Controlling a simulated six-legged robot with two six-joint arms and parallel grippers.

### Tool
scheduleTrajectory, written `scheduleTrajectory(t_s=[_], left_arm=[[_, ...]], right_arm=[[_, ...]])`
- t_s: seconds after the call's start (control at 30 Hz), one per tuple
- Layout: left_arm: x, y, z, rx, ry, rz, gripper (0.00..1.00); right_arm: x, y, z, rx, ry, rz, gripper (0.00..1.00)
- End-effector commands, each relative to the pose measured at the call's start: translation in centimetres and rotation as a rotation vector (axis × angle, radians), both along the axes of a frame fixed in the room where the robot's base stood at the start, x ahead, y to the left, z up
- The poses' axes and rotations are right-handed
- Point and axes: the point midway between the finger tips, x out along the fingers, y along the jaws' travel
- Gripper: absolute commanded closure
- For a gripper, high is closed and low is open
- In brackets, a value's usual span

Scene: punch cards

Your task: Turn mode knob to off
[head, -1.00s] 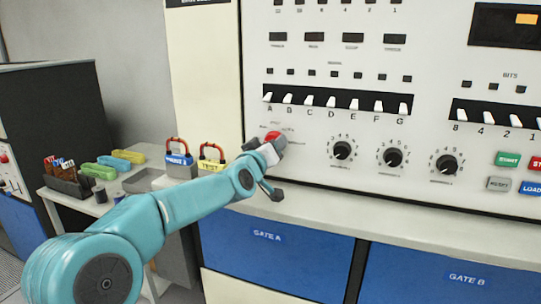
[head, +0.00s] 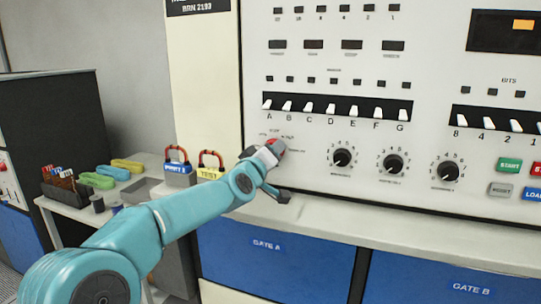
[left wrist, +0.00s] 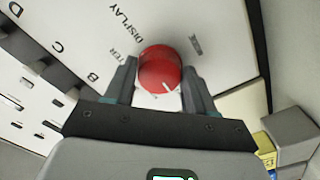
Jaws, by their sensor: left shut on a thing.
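My left gripper is shut on the knob. Some of the label text around the knob is hidden by the fingers. My right gripper is not in view.
White toggle switches (head: 333,109) labelled A to G sit above the knob. Black dials (head: 342,158) are to its right. A grey ledge (head: 360,220) runs below the panel. Padlock-like blocks, one blue (head: 179,178) and one yellow (head: 210,173), stand at left.

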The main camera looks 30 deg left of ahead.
Motion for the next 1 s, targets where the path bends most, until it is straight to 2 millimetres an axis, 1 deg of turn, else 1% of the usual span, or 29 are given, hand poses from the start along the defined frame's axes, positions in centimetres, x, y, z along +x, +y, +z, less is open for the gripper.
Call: scheduleTrajectory(t_s=[0.03, 0.1, 0.4, 0.47, 0.53, 0.67, 0.9, 1.0], left_arm=[[0.0, 0.0, 0.1, -0.003, -0.002, 0.001, 0.42], [0.0, 0.0, 0.1, -0.003, -0.002, 0.001, 0.21], [-0.1, 0.0, 0.0, -0.001, -0.001, 0.001, 0.21], [-0.4, -0.1, 0.0, -0.001, -0.001, 0.001, 0.21], [-1.2, -0.3, 0.0, 0.000, -0.002, 0.001, 0.21], [-3.9, -0.9, 0.0, 0.000, -0.003, 0.000, 0.21], [-10.3, -2.4, 0.2, 0.000, -0.004, 0.000, 0.21], [-12.5, -3.0, 0.2, -0.002, -0.003, 0.000, 0.21]], right_arm=[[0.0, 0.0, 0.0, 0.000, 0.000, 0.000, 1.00], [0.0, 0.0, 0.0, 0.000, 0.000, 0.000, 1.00], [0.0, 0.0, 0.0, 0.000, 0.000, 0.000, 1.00], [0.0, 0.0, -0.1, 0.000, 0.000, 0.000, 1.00], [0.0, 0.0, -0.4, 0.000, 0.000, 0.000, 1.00], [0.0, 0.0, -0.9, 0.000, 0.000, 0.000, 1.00], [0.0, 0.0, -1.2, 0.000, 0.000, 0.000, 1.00], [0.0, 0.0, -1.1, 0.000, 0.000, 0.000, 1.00]])
